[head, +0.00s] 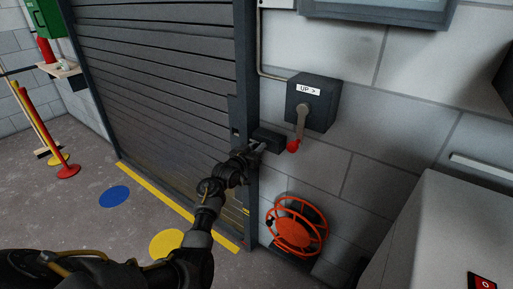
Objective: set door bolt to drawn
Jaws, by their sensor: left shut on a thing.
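The door bolt (269,138) is a dark block beside the frame of the grey slatted shutter door (160,80). My left arm comes up from the bottom left, and my left gripper (254,147) is at the bolt's left end, shut on the bolt's handle. The fingers and wrist hide most of the handle and the rod, so I cannot tell how far the bolt is slid. My right gripper does not show.
A dark switch box (312,102) with a red-tipped lever (294,144) hangs just right of the bolt. An orange hose reel (297,226) is below it. A pale cabinet (425,235) stands at the right. A red post (39,130) stands at the far left.

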